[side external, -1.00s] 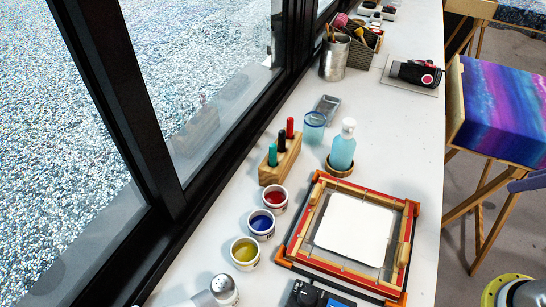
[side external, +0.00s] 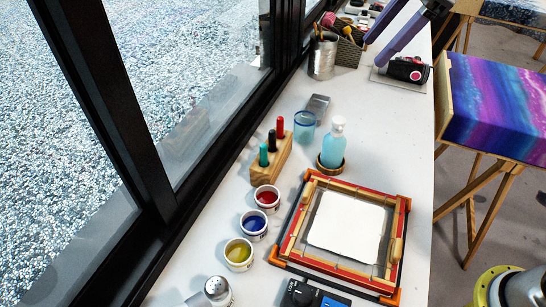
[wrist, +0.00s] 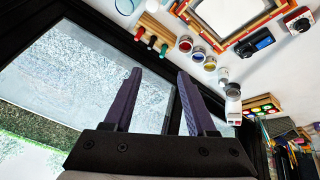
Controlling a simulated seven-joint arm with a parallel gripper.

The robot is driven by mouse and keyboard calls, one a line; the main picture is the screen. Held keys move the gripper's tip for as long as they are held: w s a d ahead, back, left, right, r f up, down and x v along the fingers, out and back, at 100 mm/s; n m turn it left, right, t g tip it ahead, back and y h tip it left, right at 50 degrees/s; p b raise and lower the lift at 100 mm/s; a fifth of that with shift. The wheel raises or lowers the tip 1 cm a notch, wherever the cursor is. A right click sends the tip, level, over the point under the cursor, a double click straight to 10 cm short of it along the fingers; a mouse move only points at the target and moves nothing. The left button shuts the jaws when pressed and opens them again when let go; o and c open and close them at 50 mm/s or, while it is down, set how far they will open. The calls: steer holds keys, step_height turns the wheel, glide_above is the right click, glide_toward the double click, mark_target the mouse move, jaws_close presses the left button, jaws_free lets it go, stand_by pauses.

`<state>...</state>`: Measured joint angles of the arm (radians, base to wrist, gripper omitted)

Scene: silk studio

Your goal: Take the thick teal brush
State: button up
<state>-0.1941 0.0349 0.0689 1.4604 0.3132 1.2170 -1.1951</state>
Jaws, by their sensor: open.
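The teal brush (side external: 263,155) stands upright at the near end of a wooden block (side external: 270,167), beside a black and a red one. In the wrist view the teal brush (wrist: 163,49) is the one nearest the paint pots, and the block shows at the top. My gripper (side external: 374,53) shows as two purple fingers at the top right of the side view, far from the block. In the wrist view my gripper (wrist: 158,73) is open with nothing between its fingers.
Three paint pots (side external: 253,223) line up in front of the block. A blue bottle (side external: 331,146) and a glass (side external: 304,124) stand to its right. A framed screen (side external: 293,236) lies to the right of the pots. The dark window frame (side external: 180,215) runs along the left.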

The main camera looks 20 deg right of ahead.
steer(key=w+a+f+n+g, duration=0.1)
steer(key=w+a+f+n, duration=0.1)
steer(key=w+a+f, duration=0.3)
steer(key=g, duration=0.1)
glide_toward(263, 153)
steer(key=shift+n+g, duration=0.4)
steer(key=shift+g, duration=0.3)
steer(key=f, duration=0.1)
steer(key=w+a+f, duration=0.1)
steer(key=f, duration=0.2)
steer(key=shift+w+a+f, duration=0.2)
steer(key=shift+a+f, duration=0.05)
steer(key=shift+a, duration=0.05)
steer(key=shift+w+d+x, duration=0.1)
steer(key=shift+d+x, duration=0.05)
steer(key=shift+x, duration=1.3)
steer(key=shift+w+d+x, duration=0.1)
steer(key=shift+w+x, duration=0.05)
steer(key=shift+x, duration=1.35)
steer(key=shift+f, duration=0.1)
jaws_close()
